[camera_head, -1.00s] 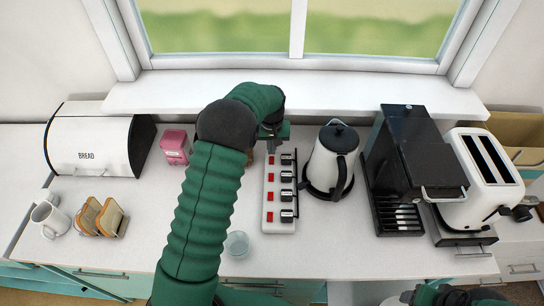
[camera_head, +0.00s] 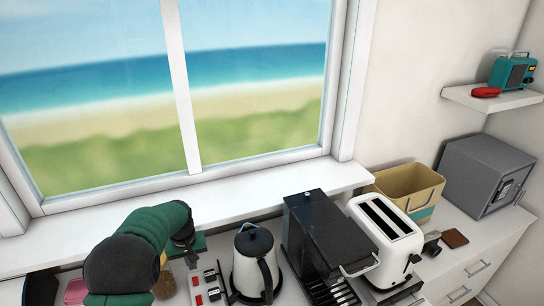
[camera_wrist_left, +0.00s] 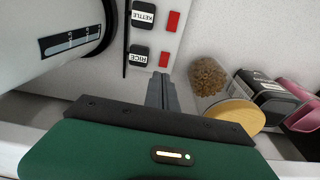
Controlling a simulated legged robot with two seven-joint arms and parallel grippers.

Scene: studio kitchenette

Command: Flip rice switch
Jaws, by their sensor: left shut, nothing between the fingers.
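The white power strip (camera_head: 209,288) with black plugs and red switches lies on the counter, its near part cut off by the lower picture edge. In the left wrist view the plug labelled RICE (camera_wrist_left: 138,55) is at the strip's end, with the red rice switch (camera_wrist_left: 163,60) beside it. The plug labelled KETTLE (camera_wrist_left: 143,15) and its red switch (camera_wrist_left: 173,21) follow. My left gripper (camera_head: 191,261) is shut and empty at the strip's far end. Its fingertips (camera_wrist_left: 161,80) are just short of the rice switch; I cannot tell whether they touch. My right gripper is out of view.
A white kettle (camera_head: 254,268) stands close right of the strip, then a black coffee machine (camera_head: 325,235) and a white toaster (camera_head: 385,240). A jar (camera_wrist_left: 208,77) and a dark tin (camera_wrist_left: 268,95) stand near the gripper. The windowsill (camera_head: 240,208) runs behind.

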